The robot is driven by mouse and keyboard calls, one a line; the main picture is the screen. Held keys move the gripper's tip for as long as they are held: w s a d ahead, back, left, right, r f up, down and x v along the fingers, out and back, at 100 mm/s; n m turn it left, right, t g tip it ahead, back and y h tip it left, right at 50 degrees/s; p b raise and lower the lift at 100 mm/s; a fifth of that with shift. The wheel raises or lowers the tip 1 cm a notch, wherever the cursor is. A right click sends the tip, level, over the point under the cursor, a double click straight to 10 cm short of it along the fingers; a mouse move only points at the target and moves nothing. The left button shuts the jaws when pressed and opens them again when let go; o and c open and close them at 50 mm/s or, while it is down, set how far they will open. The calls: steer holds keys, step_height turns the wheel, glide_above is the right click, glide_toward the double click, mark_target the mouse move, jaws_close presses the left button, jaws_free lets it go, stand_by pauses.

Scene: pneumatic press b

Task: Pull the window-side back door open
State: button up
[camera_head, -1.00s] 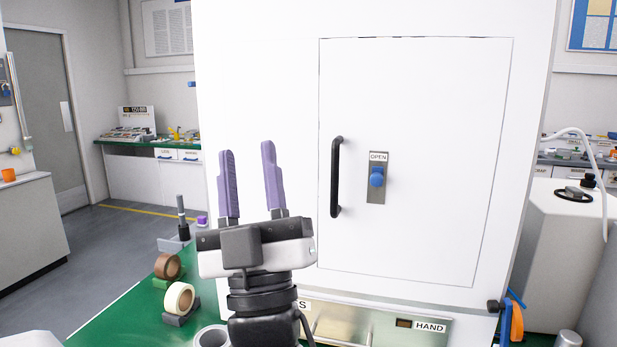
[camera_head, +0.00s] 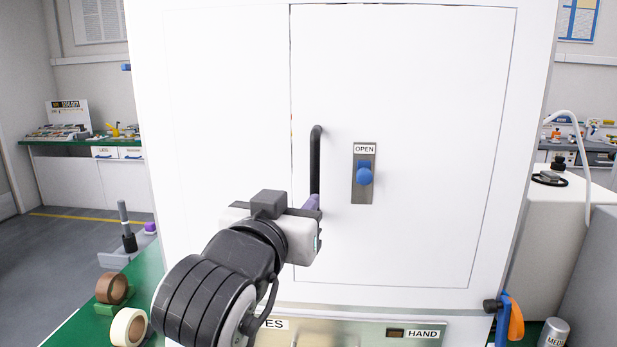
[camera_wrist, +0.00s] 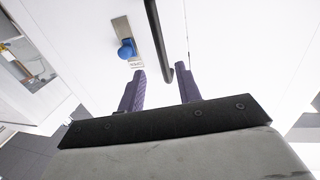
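The white door (camera_head: 430,110) is set flush in a tall white cabinet and looks shut. It has a vertical black bar handle (camera_head: 316,155) near its left edge. Right of the handle is a blue knob (camera_head: 364,177) on a grey plate marked OPEN. My gripper (camera_head: 313,202) is at the lower end of the handle, its body hiding most of the fingers. In the wrist view, the purple fingers of my gripper (camera_wrist: 161,70) are apart, with the lower end of the handle (camera_wrist: 157,38) showing between them. I cannot tell whether they touch it.
Below the door is a metal panel (camera_head: 360,334) marked HAND. Tape rolls (camera_head: 128,327) sit on the green bench at lower left. An orange and blue item (camera_head: 512,318) is at the cabinet's lower right, near a white machine (camera_head: 545,215). Floor is clear at far left.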

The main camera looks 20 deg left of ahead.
mark_target(314, 181)
steer(key=w, duration=0.3)
steer(key=w+p, duration=0.1)
steer(key=w, duration=0.3)
steer(key=w+a+p, duration=0.1)
steer(key=w, duration=0.3)
steer(key=shift+w, duration=0.1)
